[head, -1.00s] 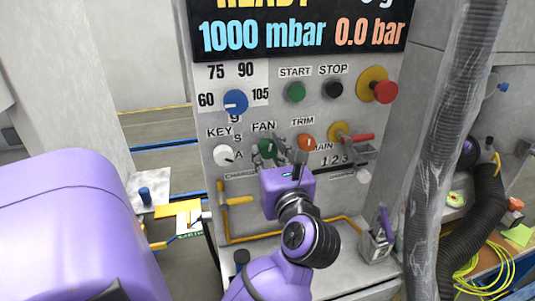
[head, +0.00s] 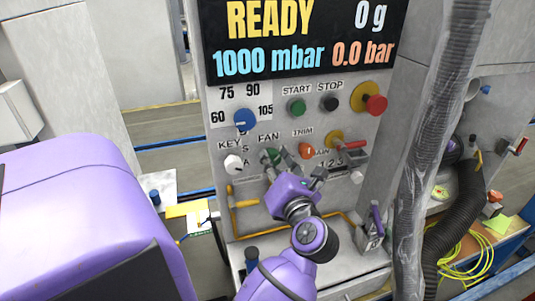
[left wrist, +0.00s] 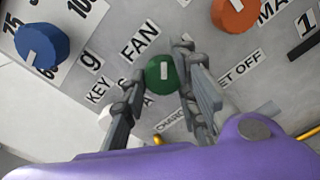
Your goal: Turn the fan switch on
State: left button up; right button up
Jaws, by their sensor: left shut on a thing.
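The fan switch is a round green knob (head: 270,157) under the label FAN on the control panel. It shows large in the left wrist view (left wrist: 161,75), with a white mark that stands upright in that picture and slants relative to the tilted FAN lettering. My left gripper (head: 279,162) is at the panel, shut on the fan switch. In the left wrist view its two grey fingers (left wrist: 160,82) lie on either side of the knob. In the head view the fingers partly cover the knob. My right gripper is not in view.
A white key knob (head: 233,163) is left of the fan switch and an orange trim knob (head: 306,150) is right of it, both close. A blue dial (head: 244,120), a green start button (head: 297,106) and a red button (head: 376,105) are above. A hose (head: 425,150) hangs at the right.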

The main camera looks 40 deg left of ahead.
pick_arm(q)
jog(key=m+p, duration=0.1)
jog(key=r+m+p, duration=0.1)
jog(key=shift+s+a+r+m, duration=0.15)
jog(key=shift+m, duration=0.15)
jog(key=shift+m+p, duration=0.4)
jog(key=shift+m, duration=0.5)
jog(key=m+p, duration=0.1)
jog(key=m, duration=0.2)
jog(key=shift+c, duration=0.2)
jog(key=shift+w+m, duration=0.2)
jog(key=shift+m, duration=0.4)
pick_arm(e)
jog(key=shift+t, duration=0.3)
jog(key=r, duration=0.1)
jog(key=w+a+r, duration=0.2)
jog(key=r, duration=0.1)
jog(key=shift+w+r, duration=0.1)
pick_arm(q)
jog(key=shift+m, duration=0.3)
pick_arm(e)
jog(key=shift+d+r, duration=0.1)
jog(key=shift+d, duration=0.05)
pick_arm(q)
jog(key=o, duration=1)
jog(key=shift+r, duration=0.1)
